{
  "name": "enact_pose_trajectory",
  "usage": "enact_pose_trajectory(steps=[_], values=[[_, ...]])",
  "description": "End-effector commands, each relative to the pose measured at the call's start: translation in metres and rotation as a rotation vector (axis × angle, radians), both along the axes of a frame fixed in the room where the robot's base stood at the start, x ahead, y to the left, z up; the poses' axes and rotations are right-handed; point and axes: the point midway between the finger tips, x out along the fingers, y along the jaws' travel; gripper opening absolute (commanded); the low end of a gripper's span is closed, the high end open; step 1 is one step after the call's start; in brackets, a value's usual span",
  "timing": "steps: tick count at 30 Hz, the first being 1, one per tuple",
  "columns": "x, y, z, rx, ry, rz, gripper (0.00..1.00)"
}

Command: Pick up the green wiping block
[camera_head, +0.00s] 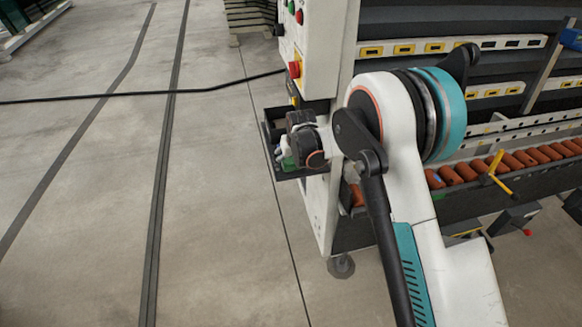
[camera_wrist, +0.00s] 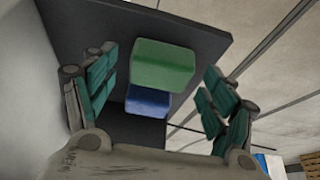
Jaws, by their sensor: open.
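The green wiping block (camera_wrist: 163,64) lies on a dark tray (camera_wrist: 212,42) in the wrist view, between the two spread fingers of my gripper (camera_wrist: 158,95). A blue block (camera_wrist: 148,101) lies right beside it, nearer the gripper's palm in the picture. The fingers stand open, with a gap on each side of the green block. In the head view my gripper (camera_head: 290,160) is over the dark tray (camera_head: 268,140) on the side of the white machine. Only a small green patch (camera_head: 288,163) shows there; my arm hides most of the tray's contents.
The white machine panel (camera_head: 318,60) with buttons stands right behind the tray. A row of orange rollers (camera_head: 500,162) runs along the machine at right. A black cable (camera_head: 140,94) crosses the picture at left. The concrete floor (camera_head: 220,220) left of the tray is clear.

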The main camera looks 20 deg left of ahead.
Motion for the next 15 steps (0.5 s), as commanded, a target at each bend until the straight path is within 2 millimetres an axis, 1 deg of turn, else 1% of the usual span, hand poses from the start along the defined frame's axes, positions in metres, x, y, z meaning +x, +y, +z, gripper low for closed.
enact_pose_trajectory(steps=[4, 5, 6, 8, 9, 11, 14, 15], values=[[-0.0001, -0.0001, 0.0011, 0.0, 0.0, 0.0, 0.78], [-0.0001, 0.0, 0.0013, 0.0, 0.0, 0.0, 0.75], [-0.0001, 0.0, 0.0013, 0.0, 0.0, 0.0, 0.66], [-0.0002, 0.0, 0.0012, 0.0, 0.0, 0.0, 0.53], [-0.0002, 0.0, 0.0012, 0.0, 0.0, 0.0, 0.43], [-0.0002, -0.0001, 0.0012, 0.0, 0.0, 0.0, 0.32], [-0.0002, 0.0, 0.0012, 0.0, 0.0, 0.0, 0.32], [-0.0002, 0.0, 0.0012, 0.0, 0.0, 0.0, 0.28]])
